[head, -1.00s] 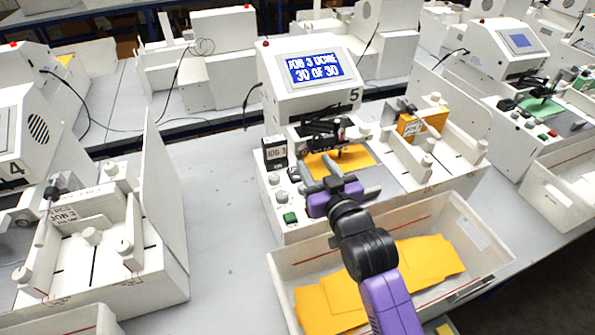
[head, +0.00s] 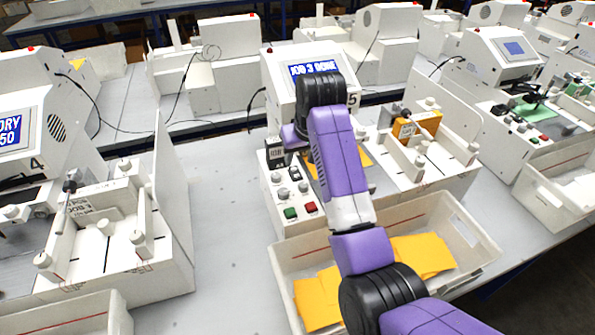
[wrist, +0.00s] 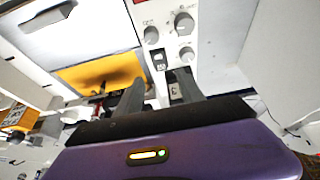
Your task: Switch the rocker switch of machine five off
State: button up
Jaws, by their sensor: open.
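Machine five (head: 285,88) stands in the middle of the head view, its screen partly covered by my arm. Its control panel (head: 281,196) at the left front carries knobs, a green button and a red button. In the wrist view a small dark rocker switch (wrist: 160,61) sits on the white panel beside several grey knobs. My gripper (wrist: 159,81) is open and empty. Its two fingers point at the panel just short of the rocker switch in the picture; I cannot tell whether they touch anything. The fingers are hidden in the head view.
A white bin (head: 283,262) with orange sheets stands in front of machine five. An orange sheet (wrist: 98,74) lies on the plotter bed beside the panel. Machine four (head: 35,120) is at the left, with bare table (head: 226,222) between.

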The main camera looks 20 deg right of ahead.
aim_at(296, 173)
jog(key=shift+s+f, duration=0.2)
jog(key=shift+f, duration=0.3)
jog(key=shift+p+x, duration=0.75)
jog(key=shift+x, duration=2.8)
grip_shut()
